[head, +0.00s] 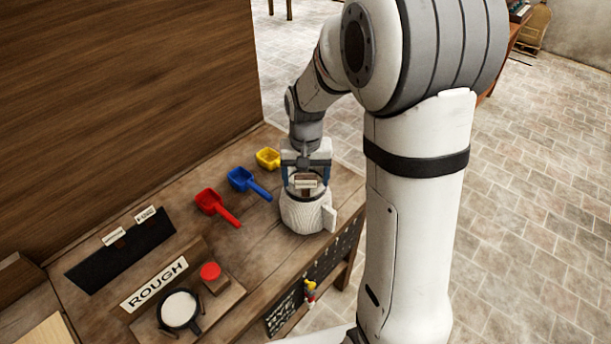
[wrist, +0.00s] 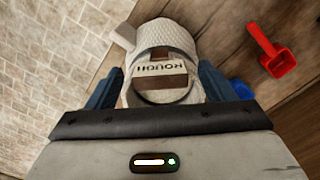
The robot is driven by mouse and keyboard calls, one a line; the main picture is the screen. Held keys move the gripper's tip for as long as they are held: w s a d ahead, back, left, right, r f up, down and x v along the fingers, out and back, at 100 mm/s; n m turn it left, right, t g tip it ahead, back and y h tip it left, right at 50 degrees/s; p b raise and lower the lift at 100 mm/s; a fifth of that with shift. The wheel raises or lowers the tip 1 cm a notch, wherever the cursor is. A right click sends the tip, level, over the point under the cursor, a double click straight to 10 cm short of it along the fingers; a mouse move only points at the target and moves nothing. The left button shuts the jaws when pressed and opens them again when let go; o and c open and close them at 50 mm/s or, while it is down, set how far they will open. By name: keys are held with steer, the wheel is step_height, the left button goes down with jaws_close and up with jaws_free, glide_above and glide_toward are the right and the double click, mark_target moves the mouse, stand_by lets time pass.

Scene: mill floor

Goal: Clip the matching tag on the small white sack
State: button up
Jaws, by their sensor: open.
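The small white sack (head: 304,215) stands upright on the bench near its front right edge, and also shows in the wrist view (wrist: 170,35). A wooden clip tag with a white label (head: 305,183) is at the sack's round, dark-rimmed mouth. In the wrist view the label (wrist: 162,68) reads ROUGH, upside down. My gripper (head: 306,178) is over the sack's mouth, its blue fingers apart on either side of the tag. In the wrist view a gap shows between each finger and the label. I cannot tell how firmly the clip sits on the rim.
A ROUGH sign (head: 155,283) stands behind a round pan (head: 179,309) and a red button (head: 210,271). Two more tags (head: 114,236) (head: 146,214) sit on a black rack (head: 121,258). Red (head: 215,206), blue (head: 246,182) and yellow (head: 268,158) scoops lie left of the sack.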

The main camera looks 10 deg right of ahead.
step_height(320, 180, up, 8)
steer(key=shift+f+b, duration=0.1)
steer(key=shift+b, duration=0.4)
steer(key=shift+s, duration=0.1)
stand_by(0.4)
steer(key=s+d+r+n+t, duration=0.2)
steer(key=s+r+t, duration=0.1)
steer(key=s, duration=1.5)
steer(key=shift+s+d+r, duration=0.2)
steer(key=shift+s, duration=0.05)
steer(key=shift+c, duration=0.6)
